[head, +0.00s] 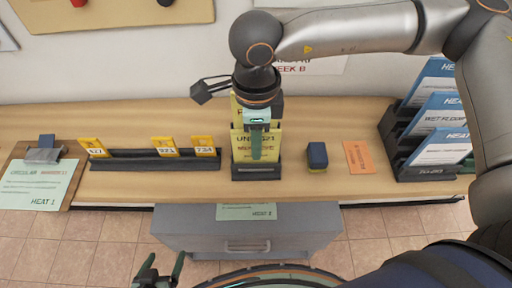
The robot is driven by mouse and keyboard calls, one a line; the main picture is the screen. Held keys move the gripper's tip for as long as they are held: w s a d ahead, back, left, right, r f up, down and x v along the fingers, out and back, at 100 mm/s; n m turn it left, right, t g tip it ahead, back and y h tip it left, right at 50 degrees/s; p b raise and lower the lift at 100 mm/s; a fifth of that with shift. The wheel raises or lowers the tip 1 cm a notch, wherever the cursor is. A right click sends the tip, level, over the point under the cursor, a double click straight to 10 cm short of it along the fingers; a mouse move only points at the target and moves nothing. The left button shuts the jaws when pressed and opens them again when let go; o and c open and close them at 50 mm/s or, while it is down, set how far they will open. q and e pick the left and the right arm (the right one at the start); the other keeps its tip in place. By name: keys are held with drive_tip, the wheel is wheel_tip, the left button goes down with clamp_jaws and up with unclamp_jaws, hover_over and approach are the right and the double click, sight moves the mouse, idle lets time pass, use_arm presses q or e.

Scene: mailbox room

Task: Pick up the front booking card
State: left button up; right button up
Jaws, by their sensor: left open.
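Yellow cards stand upright in a black holder (256,174) at the middle of the counter; the front booking card (242,152) has dark print, partly covered by my gripper. Another yellow card shows behind it, mostly hidden. My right gripper (256,147) comes down from above, with a green finger in front of the front card's face. The other finger is hidden, so I cannot tell whether it grips the card. My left gripper (163,264) is low at the bottom edge, in front of the counter, with its fingers apart and empty.
A black rail (150,161) with yellow number tags stands left of the holder. A clipboard (38,182) lies at the far left. A dark blue block (317,155) and orange card (359,157) lie to the right. A black rack (402,150) holds blue-white cards. A grey drawer (200,226) sits below.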

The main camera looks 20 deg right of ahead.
clamp_jaws()
idle(0.4)
